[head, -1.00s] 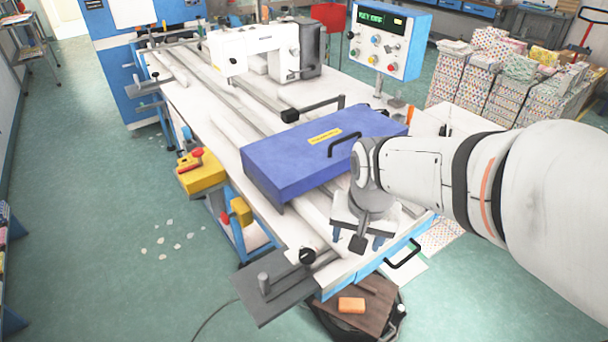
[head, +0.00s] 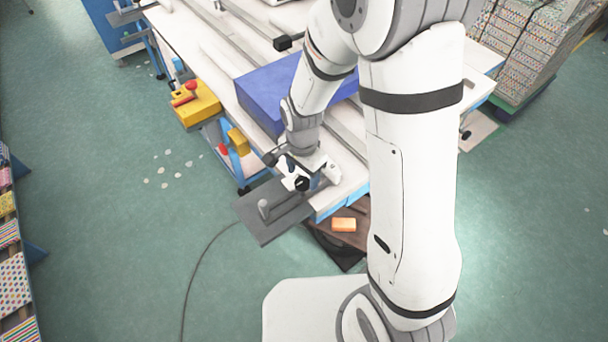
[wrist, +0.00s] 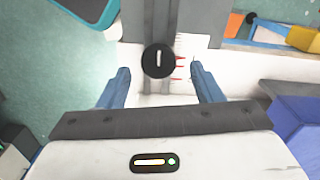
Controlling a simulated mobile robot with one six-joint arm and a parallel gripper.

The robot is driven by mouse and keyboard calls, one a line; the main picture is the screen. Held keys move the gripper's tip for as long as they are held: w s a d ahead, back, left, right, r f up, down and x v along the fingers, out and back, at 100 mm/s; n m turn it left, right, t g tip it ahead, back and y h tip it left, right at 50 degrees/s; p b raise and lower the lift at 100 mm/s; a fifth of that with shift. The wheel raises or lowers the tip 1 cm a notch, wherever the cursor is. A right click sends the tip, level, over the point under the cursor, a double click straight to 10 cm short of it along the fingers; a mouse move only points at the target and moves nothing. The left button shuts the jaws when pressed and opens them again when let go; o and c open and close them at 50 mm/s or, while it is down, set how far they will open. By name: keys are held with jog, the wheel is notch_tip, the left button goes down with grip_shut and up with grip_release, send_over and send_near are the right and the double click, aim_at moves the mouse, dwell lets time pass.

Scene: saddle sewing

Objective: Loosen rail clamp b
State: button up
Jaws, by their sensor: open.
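A round black knob (wrist: 158,61) with a white line across its top sits on a grey rail in the wrist view. I take it for rail clamp b, though no label is readable. The white line points along the rail, and red marks stand just right of the knob. The knob (head: 302,184) also shows in the head view near the table's front corner. My gripper (wrist: 160,72) is open, with one blue finger on each side of the knob and a visible gap to both. The wrist view does not show how high the fingertips are above it.
A grey plate (head: 262,228) with an upright post (head: 264,208) juts from the table corner. A blue box (head: 268,92) lies on the table behind my gripper. A yellow box with a red button (head: 193,100) is at the left edge. Floor at the left is mostly clear.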

jog(key=shift+f, duration=1.2)
jog(key=shift+c, duration=0.3)
jog(key=shift+d, duration=0.1)
jog(key=c, duration=0.9)
